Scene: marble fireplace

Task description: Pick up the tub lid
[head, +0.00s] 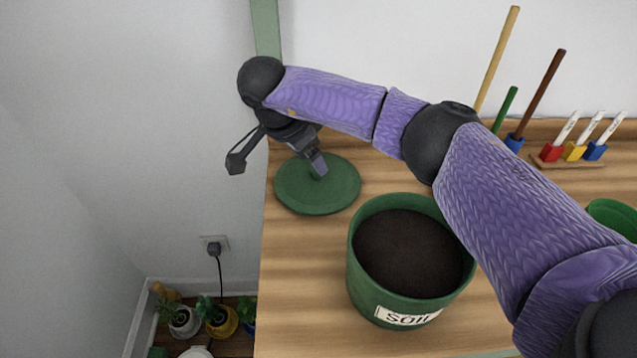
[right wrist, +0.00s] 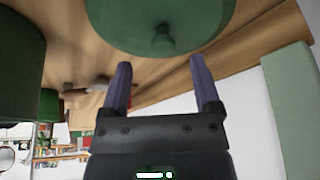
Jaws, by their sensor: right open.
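The tub lid (head: 300,190) is a flat green disc lying on the wooden table near its left edge. It also shows in the right wrist view (right wrist: 125,25), with a small round knob (right wrist: 161,40) at its centre. My right gripper (head: 318,165) is over the lid in the head view and partly hides the knob there. In the right wrist view its two fingers (right wrist: 157,75) are apart with nothing between them, and the knob is just beyond their tips. My left gripper is not in view.
A green tub of dark soil (head: 362,270) stands in front of the lid, beneath my right arm. A rack (head: 565,160) with red, yellow and blue holders is at the back right. Potted plants (head: 215,318) sit on the floor left of the table.

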